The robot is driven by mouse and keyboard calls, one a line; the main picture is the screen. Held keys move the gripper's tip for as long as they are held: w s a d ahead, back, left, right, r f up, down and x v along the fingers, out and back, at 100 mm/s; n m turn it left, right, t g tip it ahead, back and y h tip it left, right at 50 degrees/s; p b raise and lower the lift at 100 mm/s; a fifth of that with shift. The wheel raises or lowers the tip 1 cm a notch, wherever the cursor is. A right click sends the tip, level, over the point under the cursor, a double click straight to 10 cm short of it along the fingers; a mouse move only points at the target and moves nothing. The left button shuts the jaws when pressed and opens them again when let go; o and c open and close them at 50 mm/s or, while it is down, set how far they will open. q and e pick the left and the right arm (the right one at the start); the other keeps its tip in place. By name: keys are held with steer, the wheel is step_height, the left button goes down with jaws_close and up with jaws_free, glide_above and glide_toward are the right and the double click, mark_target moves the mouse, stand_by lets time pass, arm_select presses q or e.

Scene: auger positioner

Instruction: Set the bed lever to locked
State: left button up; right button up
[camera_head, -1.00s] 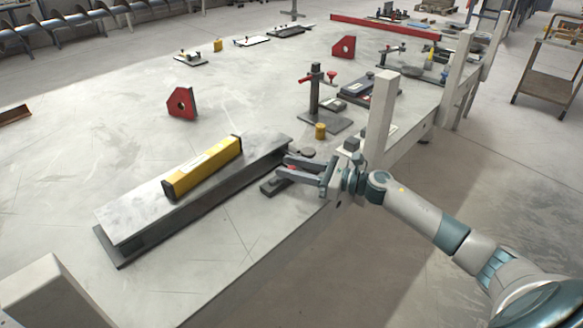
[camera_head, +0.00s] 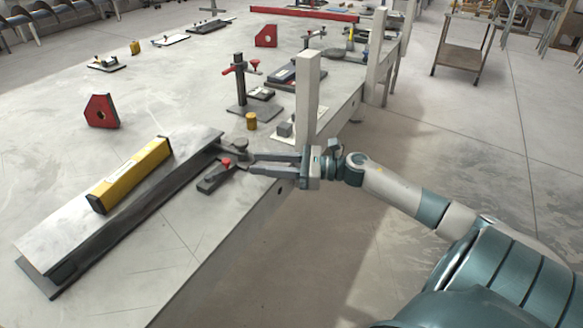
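A small dark lever fitting (camera_head: 212,180) with a red knob (camera_head: 226,162) sits on the table at the right end of a grey steel beam; I take it to be the bed lever. A dark round knob (camera_head: 239,145) stands just behind it. My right gripper (camera_head: 251,164) reaches in from the right, low over the table edge. Its two fingers are apart, with the tips just right of the red knob. I see nothing held between them, and contact with the lever cannot be told. The lever's locked or unlocked marking is too small to read. My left gripper is out of view.
A yellow level (camera_head: 130,175) lies on the steel beam (camera_head: 65,228). A pale post (camera_head: 307,95) rises at the table edge behind my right gripper. A clamp stand (camera_head: 240,88) and yellow cylinder (camera_head: 251,121) stand beyond.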

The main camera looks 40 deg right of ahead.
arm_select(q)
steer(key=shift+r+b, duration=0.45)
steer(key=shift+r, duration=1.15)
arm_select(e)
steer(key=v, duration=0.7)
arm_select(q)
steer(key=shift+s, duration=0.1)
